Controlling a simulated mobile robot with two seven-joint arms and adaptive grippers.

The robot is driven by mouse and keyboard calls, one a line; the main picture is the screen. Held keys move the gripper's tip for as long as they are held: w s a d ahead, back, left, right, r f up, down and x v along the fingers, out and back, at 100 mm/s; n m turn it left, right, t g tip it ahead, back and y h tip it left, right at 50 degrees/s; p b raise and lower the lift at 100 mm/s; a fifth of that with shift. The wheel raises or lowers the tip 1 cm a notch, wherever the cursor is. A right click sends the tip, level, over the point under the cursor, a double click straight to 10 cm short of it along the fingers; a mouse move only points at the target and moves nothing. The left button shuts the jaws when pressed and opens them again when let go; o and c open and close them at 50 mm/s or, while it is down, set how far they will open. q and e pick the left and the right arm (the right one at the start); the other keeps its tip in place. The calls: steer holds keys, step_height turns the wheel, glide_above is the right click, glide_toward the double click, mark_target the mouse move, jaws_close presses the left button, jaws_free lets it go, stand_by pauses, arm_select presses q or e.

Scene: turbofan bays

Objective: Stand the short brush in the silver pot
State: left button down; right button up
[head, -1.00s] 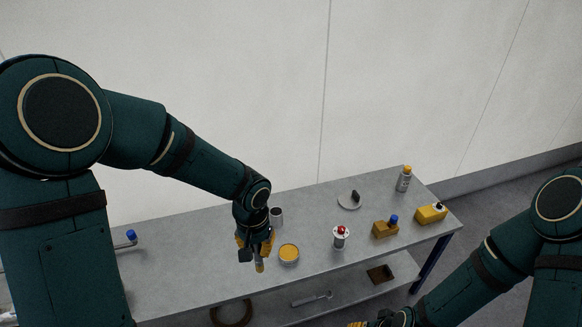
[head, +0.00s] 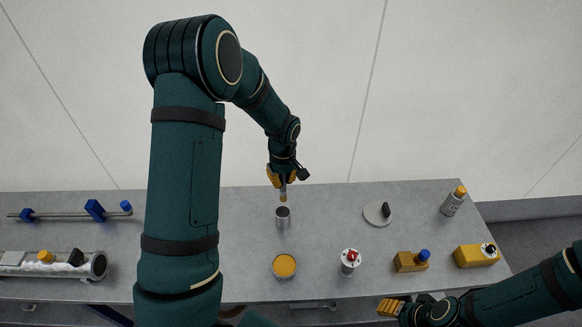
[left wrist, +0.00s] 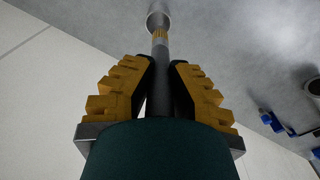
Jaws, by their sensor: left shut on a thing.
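The silver pot (head: 283,219) stands upright on the grey table, left of the middle in the head view. My left gripper (head: 282,181) is shut on the short brush (head: 283,194), which hangs down over the pot's far side. In the left wrist view my left gripper (left wrist: 166,85) closes its yellow fingers around the dark handle of the brush (left wrist: 160,40). The brush's tip is close to the pot (left wrist: 158,17); I cannot tell whether it touches the rim. My right gripper (head: 391,307) is low at the table's front edge, and its opening is unclear.
A rod (head: 65,215) lies at left.

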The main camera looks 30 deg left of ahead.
mark_target(282, 201)
arm_select(q)
steer(key=shift+w+a+f+n, duration=0.4)
steer(key=shift+w+a, duration=0.15)
steer(key=shift+w, duration=0.05)
steer(key=shift+s+f+b, duration=0.15)
steer(key=shift+f+b, duration=3.55)
steer(key=shift+f, duration=2.25)
arm_select(e)
step_height(282, 201, down, 8)
steer(key=w, duration=0.1)
steer(key=shift+w, duration=0.2)
arm_select(q)
steer(key=c, duration=1)
jaws_free()
